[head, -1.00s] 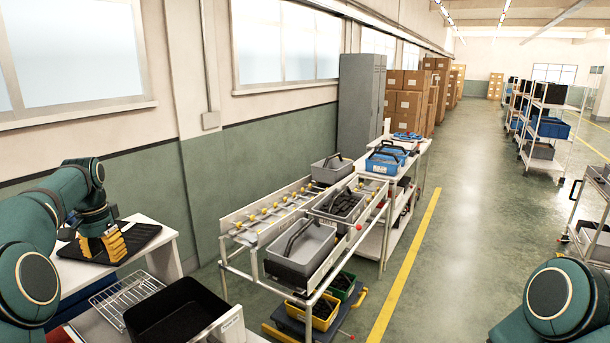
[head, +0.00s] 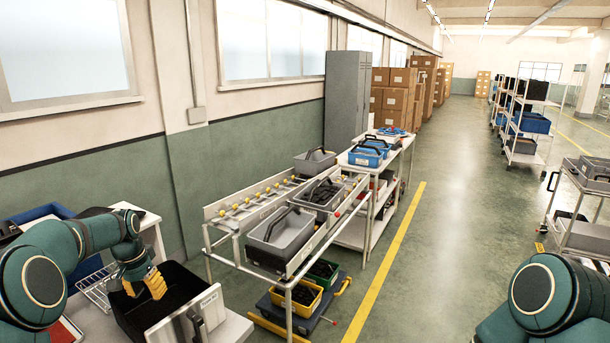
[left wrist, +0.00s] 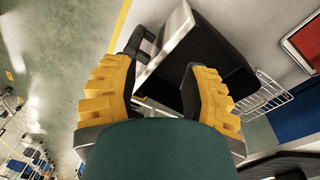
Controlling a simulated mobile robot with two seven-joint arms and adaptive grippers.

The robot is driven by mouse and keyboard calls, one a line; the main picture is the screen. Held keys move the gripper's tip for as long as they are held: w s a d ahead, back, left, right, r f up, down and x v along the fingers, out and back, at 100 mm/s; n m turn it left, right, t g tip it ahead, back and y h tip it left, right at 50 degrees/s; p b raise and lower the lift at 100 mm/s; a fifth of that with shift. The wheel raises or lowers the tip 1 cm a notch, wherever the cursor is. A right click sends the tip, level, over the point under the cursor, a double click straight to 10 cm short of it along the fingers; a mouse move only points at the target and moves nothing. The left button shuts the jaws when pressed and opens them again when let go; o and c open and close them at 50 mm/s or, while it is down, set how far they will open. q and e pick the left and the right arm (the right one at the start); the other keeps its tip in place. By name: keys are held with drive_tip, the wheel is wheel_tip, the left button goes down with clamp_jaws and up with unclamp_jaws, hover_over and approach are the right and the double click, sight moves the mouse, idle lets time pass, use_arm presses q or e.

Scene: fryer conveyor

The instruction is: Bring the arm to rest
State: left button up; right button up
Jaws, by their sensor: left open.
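My left gripper (head: 145,285) has yellow fingers and hangs over a black bin (head: 185,288) at the lower left of the head view.
A wire rack (head: 97,290) stands left of the bin. A roller conveyor (head: 255,205) carries grey totes (head: 280,236), with blue totes (head: 362,155) on a table behind. Wheeled shelves (head: 585,215) stand at the right.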

use_arm(q)
drive_tip(key=s+d+f+n+h+b, duration=0.15)
drive_tip(key=s+d+f, duration=0.25)
drive_tip(key=d+f, duration=0.65)
drive_tip(key=s+d+f+m+h+b, duration=0.1)
drive_tip(key=s+d+f+b, duration=0.25)
drive_tip(key=d+f, duration=0.75)
drive_tip(key=s+d+f+n+b, duration=0.1)
drive_tip(key=s+d+f, duration=0.2)
drive_tip(key=s, duration=0.3)
drive_tip(key=s+d+f, duration=0.3)
drive_tip(key=s+d, duration=0.1)
drive_tip(key=s, duration=0.3)
drive_tip(key=s+d+f+n+t+b, duration=0.1)
drive_tip(key=s+d+f, duration=0.2)
drive_tip(key=s, duration=0.4)
drive_tip(key=shift+d+f+n+b, duration=0.25)
drive_tip(key=shift+f+n+b, duration=0.05)
drive_tip(key=shift+f+n, duration=0.05)
drive_tip(key=shift+s+h, duration=0.1)
drive_tip(key=shift+h, duration=0.15)
